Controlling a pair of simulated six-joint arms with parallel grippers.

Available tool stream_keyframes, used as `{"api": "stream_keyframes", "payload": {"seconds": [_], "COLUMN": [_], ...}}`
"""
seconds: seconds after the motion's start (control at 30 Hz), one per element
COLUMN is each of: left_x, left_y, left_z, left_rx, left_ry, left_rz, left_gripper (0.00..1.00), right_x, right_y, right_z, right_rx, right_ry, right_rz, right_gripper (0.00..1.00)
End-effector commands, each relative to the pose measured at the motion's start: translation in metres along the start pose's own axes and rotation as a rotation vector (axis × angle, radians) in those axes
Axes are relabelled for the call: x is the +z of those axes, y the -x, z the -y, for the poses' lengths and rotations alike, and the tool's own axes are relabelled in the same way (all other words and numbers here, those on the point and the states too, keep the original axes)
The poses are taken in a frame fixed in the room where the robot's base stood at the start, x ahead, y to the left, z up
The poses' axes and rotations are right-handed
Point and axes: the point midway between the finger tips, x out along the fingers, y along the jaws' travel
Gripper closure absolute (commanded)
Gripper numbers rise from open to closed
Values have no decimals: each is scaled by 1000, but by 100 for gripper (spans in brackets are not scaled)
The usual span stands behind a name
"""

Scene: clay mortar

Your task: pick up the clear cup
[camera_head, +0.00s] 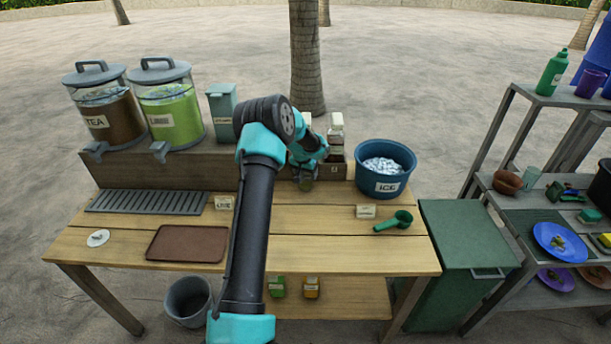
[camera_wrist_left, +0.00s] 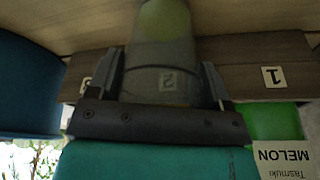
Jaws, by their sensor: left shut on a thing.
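The clear cup (camera_wrist_left: 162,50) shows in the left wrist view as a see-through grey cylinder with a greenish tint at its far end. My left gripper (camera_wrist_left: 163,80) is shut on it, with one finger on each side. A label with a 2 shows on or through the cup; I cannot tell which. In the head view my left gripper (camera_head: 307,160) is at the back of the wooden table, in front of the raised shelf. My arm hides most of the cup there. My right gripper is not in view.
A blue ice bucket (camera_head: 387,172) stands just right of the gripper. A bottle (camera_head: 336,132) stands close behind. Tea (camera_head: 108,118) and green (camera_head: 172,112) dispensers are at the back left. A brown tray (camera_head: 187,244) and green scoop (camera_head: 394,222) lie on the table.

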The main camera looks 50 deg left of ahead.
Motion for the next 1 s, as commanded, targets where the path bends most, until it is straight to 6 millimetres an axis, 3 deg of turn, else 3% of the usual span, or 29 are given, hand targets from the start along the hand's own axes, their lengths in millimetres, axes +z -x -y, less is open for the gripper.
{"api": "stream_keyframes", "payload": {"seconds": [0.37,0.67,1.0], "left_x": [-10,23,77], "left_y": [36,46,67], "left_z": [0,-16,-42], "left_rx": [0,0,0], "left_ry": [1,-2,-3], "left_rz": [-4,1,1], "left_gripper": [52,52,52], "right_x": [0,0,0], "right_y": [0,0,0], "right_z": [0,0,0], "right_rx": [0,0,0], "right_ry": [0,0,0], "right_rz": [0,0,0], "right_gripper": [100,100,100]}}
